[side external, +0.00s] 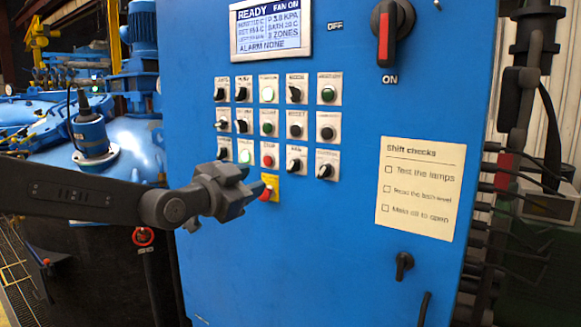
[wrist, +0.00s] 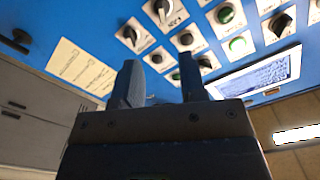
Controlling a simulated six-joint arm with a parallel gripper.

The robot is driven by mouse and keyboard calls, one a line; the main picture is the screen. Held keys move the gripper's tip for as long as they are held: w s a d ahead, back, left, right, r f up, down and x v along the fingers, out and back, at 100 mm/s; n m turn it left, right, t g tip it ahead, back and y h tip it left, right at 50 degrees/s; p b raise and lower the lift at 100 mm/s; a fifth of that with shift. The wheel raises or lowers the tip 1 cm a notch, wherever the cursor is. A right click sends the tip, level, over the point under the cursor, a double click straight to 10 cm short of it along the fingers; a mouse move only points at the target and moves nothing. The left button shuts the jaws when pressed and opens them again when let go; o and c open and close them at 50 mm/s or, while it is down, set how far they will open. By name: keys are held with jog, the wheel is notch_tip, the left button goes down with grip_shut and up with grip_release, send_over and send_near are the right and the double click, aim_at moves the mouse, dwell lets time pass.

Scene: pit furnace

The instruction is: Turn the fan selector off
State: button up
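The blue control panel (side external: 320,240) carries several small switches and lamps in rows. A black selector (side external: 293,164) in the bottom row, fourth from the left, has a label that seems to read FAN; its lettering is blurred. The display (side external: 270,29) at the top reads READY, FAN ON, ALARM NONE. My gripper (side external: 250,182) is in front of the panel, lower left of that selector and apart from it. In the wrist view my gripper (wrist: 160,72) has its fingers spread, with nothing between them. Several black knobs show beyond them; I cannot tell which is the fan selector.
A red push button (side external: 266,193) on a yellow plate is right beside my fingertips. A large red-handled switch (side external: 388,32) marked OFF and ON sits at the upper right. A shift checks note (side external: 421,188) is at the right. The lower panel is mostly clear.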

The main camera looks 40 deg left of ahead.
aim_at(291, 166)
jog(key=w, duration=1.4)
jog(key=shift+r, duration=0.1)
grip_shut()
